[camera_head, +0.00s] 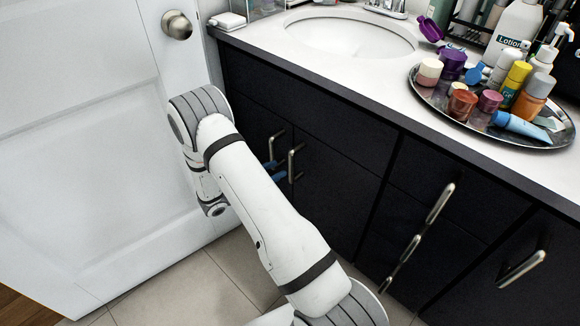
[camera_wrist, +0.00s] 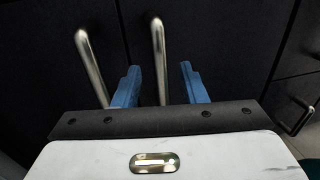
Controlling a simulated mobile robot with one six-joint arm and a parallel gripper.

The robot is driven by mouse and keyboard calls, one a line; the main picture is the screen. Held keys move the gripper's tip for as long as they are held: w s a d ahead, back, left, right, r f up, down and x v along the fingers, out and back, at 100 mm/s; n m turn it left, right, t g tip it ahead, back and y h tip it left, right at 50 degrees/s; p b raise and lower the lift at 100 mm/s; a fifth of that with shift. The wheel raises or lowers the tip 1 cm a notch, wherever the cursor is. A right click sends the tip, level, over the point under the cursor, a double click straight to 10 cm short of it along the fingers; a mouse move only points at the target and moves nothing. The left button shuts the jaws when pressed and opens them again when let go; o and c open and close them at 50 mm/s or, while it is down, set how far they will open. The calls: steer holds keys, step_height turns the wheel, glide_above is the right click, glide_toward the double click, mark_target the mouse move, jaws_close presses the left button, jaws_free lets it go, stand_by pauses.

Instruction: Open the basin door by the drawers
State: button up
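The dark basin door by the drawers (camera_head: 335,185) is closed under the sink, with a vertical metal bar handle (camera_head: 294,163) near its left edge. That handle also shows in the wrist view (camera_wrist: 158,55). My gripper (camera_head: 274,170) is at the lower part of the handles, its blue fingers partly hidden by my arm. In the wrist view my gripper (camera_wrist: 160,67) is open, with one finger on each side of the right handle. Gaps show between the handle and both fingers. The other basin door's handle (camera_wrist: 89,62) lies left of the left finger.
Drawers with bar handles (camera_head: 521,269) are to the right of the basin door. A white panelled room door (camera_head: 90,150) stands at the left. The counter (camera_head: 260,35) holds the sink (camera_head: 350,38) and a crowded tray (camera_head: 440,108). Tiled floor (camera_head: 180,290) is clear.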

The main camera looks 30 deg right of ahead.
steer(key=b, duration=0.1)
glide_above(292, 180)
steer(key=shift+w+d, duration=0.15)
steer(key=shift+w, duration=0.25)
steer(key=shift+c, duration=0.5)
jaws_close()
